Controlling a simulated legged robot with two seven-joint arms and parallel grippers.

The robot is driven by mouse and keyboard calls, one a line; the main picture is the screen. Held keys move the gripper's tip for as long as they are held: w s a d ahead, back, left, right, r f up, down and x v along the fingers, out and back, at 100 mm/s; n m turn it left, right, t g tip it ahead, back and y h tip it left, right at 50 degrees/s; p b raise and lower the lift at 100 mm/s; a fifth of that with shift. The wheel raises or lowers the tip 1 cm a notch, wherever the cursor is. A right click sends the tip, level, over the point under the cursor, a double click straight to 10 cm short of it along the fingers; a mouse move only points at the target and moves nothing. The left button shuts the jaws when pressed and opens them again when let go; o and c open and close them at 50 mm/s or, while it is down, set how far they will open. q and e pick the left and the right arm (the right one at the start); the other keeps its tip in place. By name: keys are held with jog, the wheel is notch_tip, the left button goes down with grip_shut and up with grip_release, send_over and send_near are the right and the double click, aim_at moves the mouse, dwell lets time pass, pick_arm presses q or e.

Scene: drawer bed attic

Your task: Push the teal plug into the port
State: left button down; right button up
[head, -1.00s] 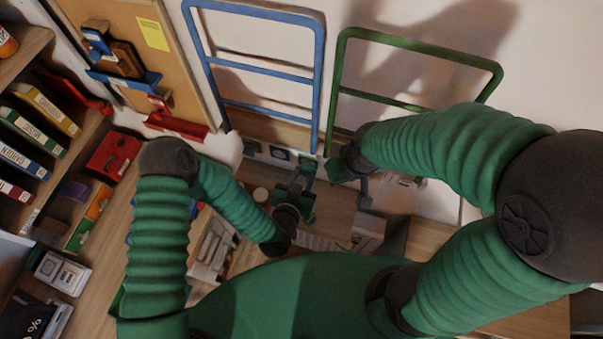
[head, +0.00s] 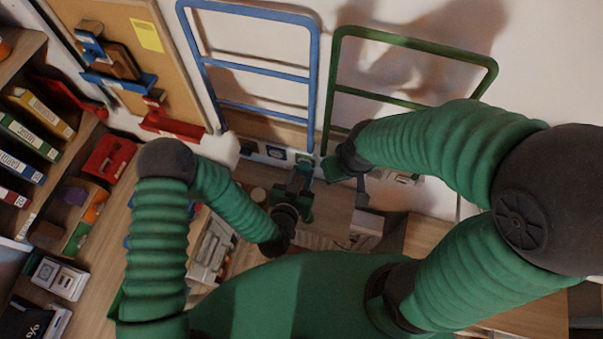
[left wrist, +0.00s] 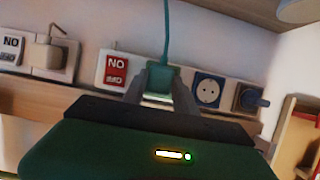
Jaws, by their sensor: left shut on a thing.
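The teal plug (left wrist: 161,77) with its teal cord shows in the left wrist view, between the fingers of my left gripper (left wrist: 163,88), which is shut on it. The plug is in front of the white socket strip, between a red "NO" cover and a blue socket. The port behind it is hidden by plug and fingers, and I cannot tell how deep the plug sits. In the head view my left gripper (head: 304,174) is at the wall strip below the blue frame. My right gripper (head: 361,190) is just right of it, and its jaws are unclear.
The strip also carries a red "NO" cover (left wrist: 115,72), a blue socket (left wrist: 208,91), a dark plug (left wrist: 250,98) and a white plug (left wrist: 48,54). A blue frame (head: 265,107) and a green frame (head: 410,42) lean on the wall. Shelves with binders (head: 40,112) stand left.

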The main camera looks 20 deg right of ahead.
pick_arm(q)
jog(key=shift+w, duration=0.3)
jog(key=c, duration=0.9)
grip_release()
jog(key=shift+d, duration=0.15)
